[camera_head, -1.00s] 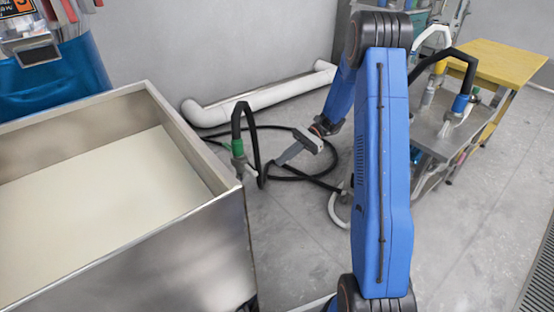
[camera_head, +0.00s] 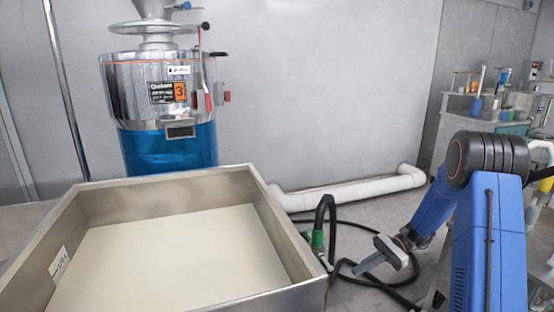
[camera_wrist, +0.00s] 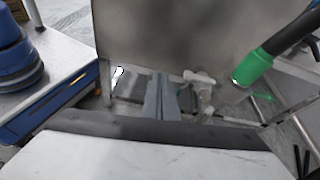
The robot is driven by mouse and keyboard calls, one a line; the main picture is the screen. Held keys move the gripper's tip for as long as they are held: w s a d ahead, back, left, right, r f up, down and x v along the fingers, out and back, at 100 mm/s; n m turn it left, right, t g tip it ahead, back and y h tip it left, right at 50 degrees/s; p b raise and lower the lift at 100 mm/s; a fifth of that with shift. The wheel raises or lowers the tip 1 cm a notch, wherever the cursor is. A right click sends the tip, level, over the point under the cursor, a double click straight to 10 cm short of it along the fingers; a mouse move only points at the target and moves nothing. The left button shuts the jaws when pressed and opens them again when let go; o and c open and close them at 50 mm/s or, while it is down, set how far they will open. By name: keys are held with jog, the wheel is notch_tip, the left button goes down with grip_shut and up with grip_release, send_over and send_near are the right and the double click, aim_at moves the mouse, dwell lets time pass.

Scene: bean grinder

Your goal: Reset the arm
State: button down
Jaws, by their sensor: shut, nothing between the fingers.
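My gripper (camera_head: 362,266) is at the lower right of the head view, on my blue arm, with its dark fingers pointing down and left. It is beside the green-collared black hose (camera_head: 318,240) and to the right of the metal bin, apart from both as far as I can tell. In the wrist view, the two grey fingers (camera_wrist: 164,98) are together with nothing between them. The hose's green collar (camera_wrist: 250,68) shows to their right.
The open steel bin (camera_head: 168,190) holds a pale, flat layer. Behind it stands the blue and chrome grinder (camera_head: 165,110). A white pipe (camera_head: 350,194) runs along the wall. A cluttered bench (camera_head: 490,125) stands at the far right.

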jog(key=s+a+r+n+t+h, duration=0.25)
jog(key=s+r+n+h, duration=0.4)
jog(key=s+r, duration=0.8)
jog(key=s+d+r+n+t+h, duration=0.1)
jog(key=s+r+n+t+h, duration=0.1)
jog(key=s, duration=0.7)
jog(key=s+d+r+n+t+h, duration=0.2)
jog(key=s+n+t+h, duration=0.2)
jog(key=s, duration=0.6)
jog(key=shift+h, duration=0.35)
